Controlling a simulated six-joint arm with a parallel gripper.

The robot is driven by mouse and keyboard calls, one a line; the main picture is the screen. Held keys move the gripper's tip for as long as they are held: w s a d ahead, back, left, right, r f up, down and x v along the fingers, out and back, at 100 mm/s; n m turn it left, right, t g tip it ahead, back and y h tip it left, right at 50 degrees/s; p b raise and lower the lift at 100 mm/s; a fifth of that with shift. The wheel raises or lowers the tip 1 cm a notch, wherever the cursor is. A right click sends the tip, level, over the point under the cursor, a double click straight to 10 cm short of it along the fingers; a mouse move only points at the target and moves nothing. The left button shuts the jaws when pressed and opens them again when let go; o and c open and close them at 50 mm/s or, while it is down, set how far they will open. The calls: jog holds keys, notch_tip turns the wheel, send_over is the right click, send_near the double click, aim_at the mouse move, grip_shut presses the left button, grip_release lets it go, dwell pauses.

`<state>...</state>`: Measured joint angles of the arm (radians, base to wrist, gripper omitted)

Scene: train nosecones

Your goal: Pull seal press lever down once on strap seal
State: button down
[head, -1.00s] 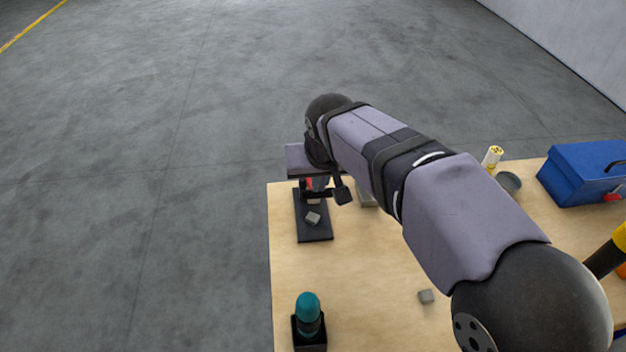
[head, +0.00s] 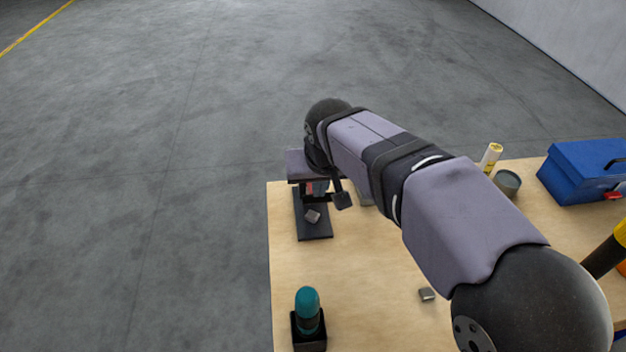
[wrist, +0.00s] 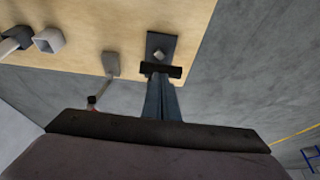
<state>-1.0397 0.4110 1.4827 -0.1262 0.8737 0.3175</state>
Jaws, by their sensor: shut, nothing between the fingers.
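The seal press stands at the table's far left corner, with a dark base plate (head: 314,228) and a small grey strap seal (head: 312,216) on it. The wrist view shows the plate (wrist: 165,41) and seal (wrist: 159,54) too. My gripper (wrist: 161,80) is shut and empty, its bluish fingers together over the press. A dark crossbar (wrist: 176,72) lies at their tips; contact is unclear. In the head view my wrist hides much of the press, and a little red shows beside the fingers. I cannot tell the lever apart with certainty.
A teal-topped cylinder in a black holder (head: 308,342) stands at the front left. The table's left edge is close to the press.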

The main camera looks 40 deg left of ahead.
jog(key=shift+w+f+b, duration=0.15)
jog(key=shift+f+b, duration=0.25)
jog(key=shift+f, duration=0.5)
jog(key=shift+r, duration=0.15)
jog(key=shift+w+a+f+p, duration=0.2)
jog(key=shift+w+a+p, duration=0.25)
jog(key=shift+w+a, duration=0.3)
jog(key=shift+r+p, duration=0.35)
jog(key=p+v, duration=0.1)
jog(key=v, duration=0.1)
jog(key=shift+s+d+r, duration=0.15)
jog(key=shift+s+r, duration=0.1)
jog(key=shift+r, duration=0.05)
jog(key=shift+w+a+r+p, duration=0.15)
jog(key=shift+r+p, duration=0.3)
jog(key=shift+p, duration=0.15)
jog(key=shift+w+a+r+p, duration=0.1)
jog(key=shift+r+p, duration=0.4)
jog(key=shift+p, duration=0.1)
jog(key=shift+p+v, duration=0.55)
jog(key=shift+v, duration=0.2)
jog(key=shift+w+a, duration=0.15)
jog(key=shift+a, duration=0.05)
